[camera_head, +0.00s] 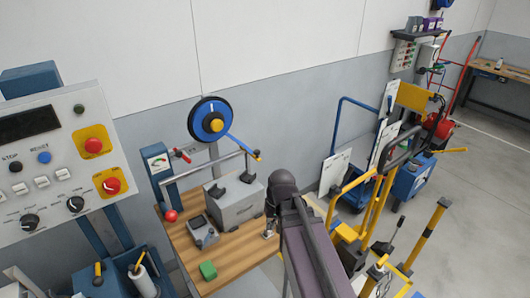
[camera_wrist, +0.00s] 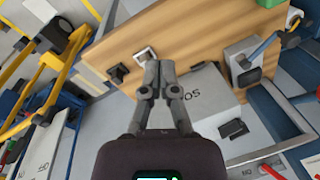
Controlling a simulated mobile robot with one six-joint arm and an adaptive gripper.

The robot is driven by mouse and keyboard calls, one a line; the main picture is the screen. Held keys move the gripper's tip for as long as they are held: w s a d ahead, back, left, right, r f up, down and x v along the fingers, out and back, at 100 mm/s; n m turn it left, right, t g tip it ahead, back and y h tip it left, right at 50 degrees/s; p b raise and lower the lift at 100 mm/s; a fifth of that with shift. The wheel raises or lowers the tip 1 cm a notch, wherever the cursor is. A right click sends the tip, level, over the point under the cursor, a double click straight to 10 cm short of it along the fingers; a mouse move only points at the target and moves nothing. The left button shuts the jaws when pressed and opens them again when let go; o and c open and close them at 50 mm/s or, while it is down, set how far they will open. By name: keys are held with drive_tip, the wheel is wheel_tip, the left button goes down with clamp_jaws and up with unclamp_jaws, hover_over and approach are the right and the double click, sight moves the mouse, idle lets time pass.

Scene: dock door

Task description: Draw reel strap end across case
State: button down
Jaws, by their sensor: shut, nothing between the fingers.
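The reel (camera_head: 212,118), a blue disc with a yellow hub, stands behind the table near the wall. Its blue strap (camera_head: 238,143) slants down to the right and ends in a yellow tip (camera_head: 257,158) above the back of the case. The grey case (camera_head: 238,208) sits on the wooden table; it also shows in the wrist view (camera_wrist: 208,100). My gripper (camera_wrist: 158,68) is shut and empty, near the case's edge in the wrist view. In the head view, my arm partly hides the gripper.
A grey bar (camera_head: 208,167) on posts runs behind the case. A grey device (camera_head: 203,232) and a green block (camera_head: 208,270) are on the wooden table (camera_head: 235,258). A control panel (camera_head: 55,160) stands at left. Yellow-framed equipment (camera_head: 375,205) crowds the right.

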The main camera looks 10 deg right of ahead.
drive_tip(key=w+d+r+m+t+y+b, duration=0.1)
drive_tip(key=w+d+t+y+b, duration=0.2)
drive_tip(key=w, duration=0.5)
drive_tip(key=w+d+r+m+y+b, duration=0.1)
drive_tip(key=w+d+r+y, duration=0.1)
drive_tip(key=w+y, duration=0.5)
drive_tip(key=w+d+r+m+t+y+b, duration=0.1)
drive_tip(key=w+d+r+t, duration=0.2)
drive_tip(key=w+d, duration=0.2)
drive_tip(key=w+d+r+m+t+y+b, duration=0.1)
drive_tip(key=w+d+r+t, duration=0.1)
drive_tip(key=w+d, duration=0.4)
drive_tip(key=shift+d+r+m+t, duration=0.35)
drive_tip(key=shift+d+r, duration=0.5)
drive_tip(key=shift+d, duration=0.4)
drive_tip(key=shift+w+a, duration=0.15)
drive_tip(key=shift+a, duration=0.05)
drive_tip(key=s+a+b+x, duration=0.1)
drive_tip(key=s+b+x, duration=0.1)
drive_tip(key=x, duration=1)
drive_tip(key=shift+s+a, duration=0.15)
drive_tip(key=shift+a, duration=0.4)
drive_tip(key=shift+f, duration=0.1)
